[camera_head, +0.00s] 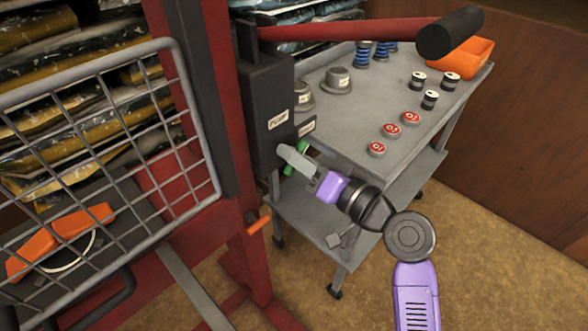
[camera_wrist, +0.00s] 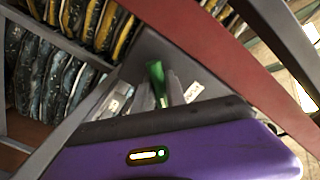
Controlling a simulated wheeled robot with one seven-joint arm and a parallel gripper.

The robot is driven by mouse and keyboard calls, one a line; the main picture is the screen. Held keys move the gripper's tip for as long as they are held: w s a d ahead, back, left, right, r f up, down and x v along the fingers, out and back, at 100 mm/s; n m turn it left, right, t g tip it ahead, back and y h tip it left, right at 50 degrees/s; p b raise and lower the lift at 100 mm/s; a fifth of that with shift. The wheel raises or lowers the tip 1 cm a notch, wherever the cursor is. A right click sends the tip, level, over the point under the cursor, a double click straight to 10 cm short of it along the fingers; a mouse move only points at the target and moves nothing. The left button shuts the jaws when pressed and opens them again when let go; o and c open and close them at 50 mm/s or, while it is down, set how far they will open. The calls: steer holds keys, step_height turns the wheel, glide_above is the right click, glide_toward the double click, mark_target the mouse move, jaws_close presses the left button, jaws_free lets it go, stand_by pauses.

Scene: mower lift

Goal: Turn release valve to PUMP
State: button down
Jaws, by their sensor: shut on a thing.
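The release valve's green handle (camera_head: 301,147) is on the dark pump box (camera_head: 265,95) on the red lift post. My gripper (camera_head: 292,157) is at the box's lower front corner, shut on the green handle. In the wrist view the green handle (camera_wrist: 155,78) stands up between the two grey fingers. The head view shows a PUMP label (camera_head: 278,120) on the box's front face. A second label (camera_head: 306,128) on the adjoining side is too small to read. The fingers hide part of the handle, and I cannot tell exactly where it points.
A red pump lever (camera_head: 350,30) with a black grip reaches right above the box. A grey cart (camera_head: 345,120) behind it carries red-topped cans, springs and an orange tray (camera_head: 462,58). A wire mesh guard (camera_head: 100,150) stands at left. Bare floor shows at the lower right.

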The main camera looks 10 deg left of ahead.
steer(key=n+b, duration=0.2)
steer(key=b, duration=0.1)
steer(key=n+b, duration=0.2)
steer(key=n, duration=0.1)
steer(key=n+b, duration=0.2)
steer(key=b, duration=0.1)
steer(key=shift+f+b, duration=0.35)
steer(key=n+b, duration=0.2)
steer(key=n, duration=0.1)
steer(key=shift+r+b, duration=0.15)
steer(key=shift+b, duration=0.15)
steer(key=shift+r+n+b, duration=0.1)
steer(key=shift+n+b, duration=0.2)
steer(key=shift+r, duration=0.1)
steer(key=c, duration=1.4)
jaws_free()
steer(key=shift+c, duration=0.2)
steer(key=v, duration=0.8)
steer(key=shift+p, duration=0.3)
